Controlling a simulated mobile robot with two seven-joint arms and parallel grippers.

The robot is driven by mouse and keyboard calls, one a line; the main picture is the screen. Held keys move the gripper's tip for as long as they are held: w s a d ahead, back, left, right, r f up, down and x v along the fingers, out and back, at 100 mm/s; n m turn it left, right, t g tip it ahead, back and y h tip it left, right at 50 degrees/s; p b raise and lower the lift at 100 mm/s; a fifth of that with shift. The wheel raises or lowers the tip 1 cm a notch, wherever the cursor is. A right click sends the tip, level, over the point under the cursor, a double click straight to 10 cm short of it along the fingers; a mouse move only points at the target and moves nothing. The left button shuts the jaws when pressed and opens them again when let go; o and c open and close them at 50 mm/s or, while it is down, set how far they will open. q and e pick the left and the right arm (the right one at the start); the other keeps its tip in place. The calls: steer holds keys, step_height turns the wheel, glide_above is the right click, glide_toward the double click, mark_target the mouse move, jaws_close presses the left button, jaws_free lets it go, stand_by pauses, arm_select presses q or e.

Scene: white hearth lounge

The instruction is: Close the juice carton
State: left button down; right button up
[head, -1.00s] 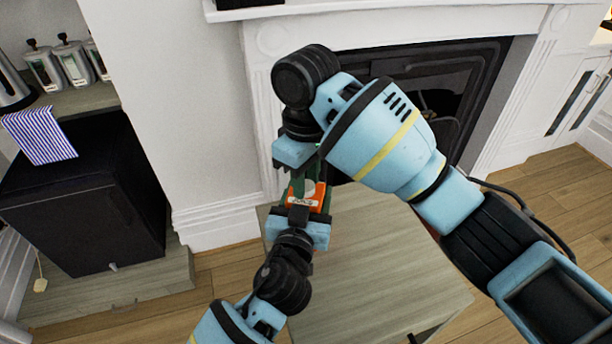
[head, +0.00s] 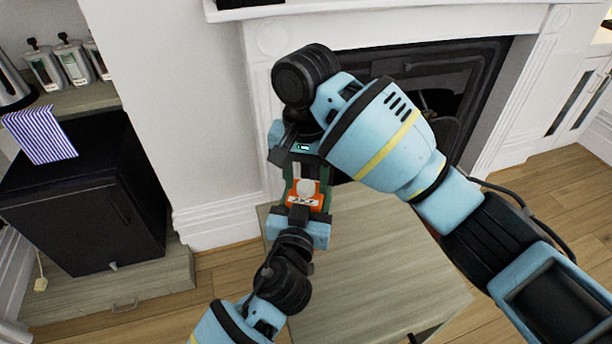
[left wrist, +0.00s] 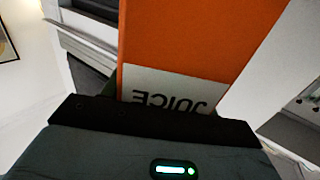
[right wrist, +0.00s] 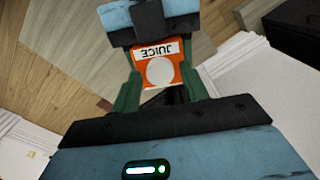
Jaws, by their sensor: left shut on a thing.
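The juice carton (head: 305,200) is orange with a white label reading JUICE and a white round cap-like disc on its top. My left gripper (head: 300,213) is shut on the carton and holds it above the table; the orange side and label fill the left wrist view (left wrist: 190,50). My right gripper (head: 306,181) is over the carton's top with its green fingers apart, one on each side of the disc. The right wrist view shows the carton (right wrist: 146,62) between these fingers. I cannot tell whether they touch it, or how firmly the disc is seated.
A grey wooden table (head: 390,250) lies below with its visible top clear. A white fireplace (head: 410,27) stands behind.

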steer(key=shift+o, duration=0.8)
step_height(320, 180, up, 12)
arm_select(q)
steer(key=shift+c, duration=1.8)
jaws_free()
steer(key=shift+s, duration=0.1)
steer(key=v, duration=0.7)
steer(key=shift+s, duration=0.35)
arm_select(e)
steer(key=shift+f, duration=0.3)
arm_select(q)
steer(key=shift+s+a+f, duration=0.1)
arm_select(e)
steer(key=shift+s+f, duration=0.1)
